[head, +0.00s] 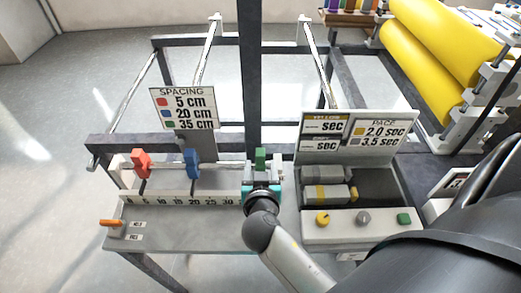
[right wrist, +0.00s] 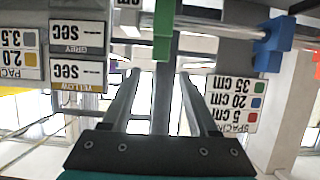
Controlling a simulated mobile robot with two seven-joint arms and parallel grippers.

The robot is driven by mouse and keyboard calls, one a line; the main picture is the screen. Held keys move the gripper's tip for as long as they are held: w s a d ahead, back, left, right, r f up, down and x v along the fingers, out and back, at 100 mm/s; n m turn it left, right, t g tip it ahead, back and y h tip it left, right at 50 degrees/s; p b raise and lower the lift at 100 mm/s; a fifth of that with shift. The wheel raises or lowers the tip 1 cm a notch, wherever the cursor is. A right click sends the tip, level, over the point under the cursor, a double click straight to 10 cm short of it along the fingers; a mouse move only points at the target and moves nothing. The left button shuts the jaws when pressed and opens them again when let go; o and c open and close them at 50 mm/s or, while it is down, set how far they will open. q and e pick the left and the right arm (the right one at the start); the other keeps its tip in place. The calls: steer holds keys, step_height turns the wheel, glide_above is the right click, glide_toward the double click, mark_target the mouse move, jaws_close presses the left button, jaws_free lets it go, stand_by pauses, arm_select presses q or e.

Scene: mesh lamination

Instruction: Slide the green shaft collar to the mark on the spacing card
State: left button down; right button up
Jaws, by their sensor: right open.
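The green shaft collar (head: 261,159) sits on the metal rod near its right end, right of the blue collar (head: 192,162) and red collar (head: 141,163). The spacing card (head: 182,108) lists red 5 cm, blue 20 cm, green 35 cm. The scale (head: 172,200) below the rod reads up to 30 before my right gripper (head: 262,180) hides the rest. My right gripper is open, just in front of the green collar. In the right wrist view, upside down, the green collar (right wrist: 163,30) lies beyond the spread fingers, roughly in line with their gap. My left gripper is out of view.
A pace board (head: 356,138) and a box with grey and yellow cylinders (head: 326,193) stand close on the right. A panel with coloured knobs (head: 362,224) is in front of them. An orange-handled lever (head: 112,223) is at the left. Yellow rollers (head: 430,70) are at the back right.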

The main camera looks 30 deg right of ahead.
mark_target(260, 154)
steer(key=x, duration=0.6)
steer(key=shift+w+d, duration=0.2)
steer(key=shift+w, duration=0.05)
steer(key=shift+x, duration=0.85)
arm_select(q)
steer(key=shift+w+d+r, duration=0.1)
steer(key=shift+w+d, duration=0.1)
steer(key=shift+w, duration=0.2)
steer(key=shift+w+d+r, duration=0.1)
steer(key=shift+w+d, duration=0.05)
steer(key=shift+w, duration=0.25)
arm_select(e)
steer(key=shift+f, duration=0.1)
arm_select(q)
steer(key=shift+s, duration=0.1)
arm_select(e)
steer(key=shift+c, duration=0.2)
jaws_close()
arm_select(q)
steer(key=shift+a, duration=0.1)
arm_select(e)
steer(key=shift+a, duration=0.1)
